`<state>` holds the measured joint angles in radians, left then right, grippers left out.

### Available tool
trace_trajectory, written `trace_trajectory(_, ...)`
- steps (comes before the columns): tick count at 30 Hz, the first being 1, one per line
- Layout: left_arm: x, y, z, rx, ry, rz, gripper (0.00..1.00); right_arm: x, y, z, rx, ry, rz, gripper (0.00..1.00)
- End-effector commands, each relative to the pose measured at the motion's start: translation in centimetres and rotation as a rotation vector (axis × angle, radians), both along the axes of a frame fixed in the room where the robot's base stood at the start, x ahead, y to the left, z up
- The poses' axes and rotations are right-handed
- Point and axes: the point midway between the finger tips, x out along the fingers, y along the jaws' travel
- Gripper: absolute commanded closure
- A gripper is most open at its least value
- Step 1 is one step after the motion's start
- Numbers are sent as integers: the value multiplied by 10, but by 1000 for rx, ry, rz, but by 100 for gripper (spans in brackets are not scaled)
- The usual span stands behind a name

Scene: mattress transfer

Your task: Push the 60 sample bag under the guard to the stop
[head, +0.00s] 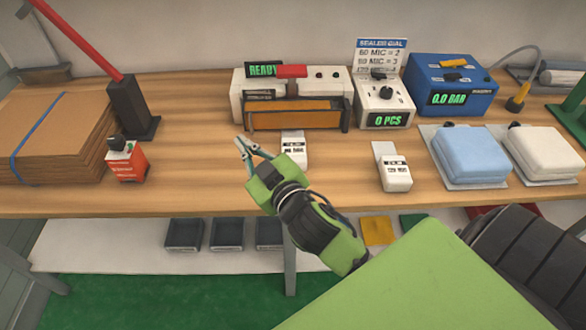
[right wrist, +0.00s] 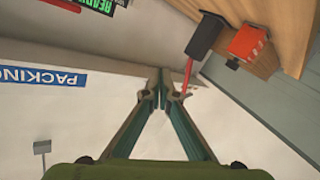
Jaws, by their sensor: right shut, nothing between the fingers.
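The sealer (head: 240,82) stands at the back of the bench with a READY display and a red handle. An amber guard (head: 297,117) runs along its front. A small white labelled bag (head: 293,150) lies just in front of the guard's right part; its far end is close to the guard. A second labelled bag (head: 396,176) lies farther right. The labels are too small to tell which is the 60 sample. My right gripper (head: 243,142) is shut and empty, left of the first bag and apart from it. In the right wrist view its fingertips (right wrist: 157,92) meet. My left gripper is out of view.
A dial box (head: 383,104) reading 0 PCS and a blue box (head: 451,84) reading 0.0 BAR stand right of the sealer. Blue (head: 470,155) and white (head: 548,152) packs lie at the right.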

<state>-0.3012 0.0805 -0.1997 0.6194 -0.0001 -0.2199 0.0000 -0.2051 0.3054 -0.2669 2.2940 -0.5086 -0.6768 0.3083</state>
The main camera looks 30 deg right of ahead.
Motion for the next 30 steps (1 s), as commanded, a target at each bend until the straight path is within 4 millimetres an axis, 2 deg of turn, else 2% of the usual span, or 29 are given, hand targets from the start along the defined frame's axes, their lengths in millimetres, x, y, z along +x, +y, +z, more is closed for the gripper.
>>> trace_trajectory(1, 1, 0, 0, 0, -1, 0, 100, 11, 11, 27, -32, -100, 47, 100)
trace_trajectory(4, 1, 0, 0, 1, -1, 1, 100, 21, 46, 85, -110, -319, 181, 100)
trace_trajectory(6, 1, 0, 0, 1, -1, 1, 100, 19, 81, 122, -188, -480, 317, 100)
trace_trajectory(9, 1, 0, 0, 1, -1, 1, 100, 1, 136, 153, -327, -667, 550, 100)
trace_trajectory(11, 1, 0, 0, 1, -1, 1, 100, -14, 167, 156, -425, -743, 705, 100)
trace_trajectory(13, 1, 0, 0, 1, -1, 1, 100, -31, 196, 143, -551, -793, 892, 100)
trace_trajectory(15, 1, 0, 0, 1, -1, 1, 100, -46, 215, 118, -689, -796, 1080, 100)
trace_trajectory(17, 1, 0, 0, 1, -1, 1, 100, -54, 220, 88, -815, -757, 1237, 100)
trace_trajectory(20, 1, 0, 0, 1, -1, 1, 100, -58, 202, 29, -1033, -604, 1476, 100)
trace_trajectory(21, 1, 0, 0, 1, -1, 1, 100, -56, 185, 7, -1119, -513, 1557, 100)
trace_trajectory(23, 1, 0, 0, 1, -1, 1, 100, -50, 151, -23, -1241, -345, 1659, 100)
trace_trajectory(24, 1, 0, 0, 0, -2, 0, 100, -46, 123, -40, -1313, -218, 1710, 100)
trace_trajectory(26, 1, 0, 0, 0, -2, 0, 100, -39, 79, -57, -1405, -17, 1761, 100)
trace_trajectory(27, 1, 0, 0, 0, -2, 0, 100, -36, 48, -64, -1452, 117, 1778, 100)
trace_trajectory(30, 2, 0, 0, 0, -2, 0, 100, -32, -19, -68, -1527, 420, 1781, 100)
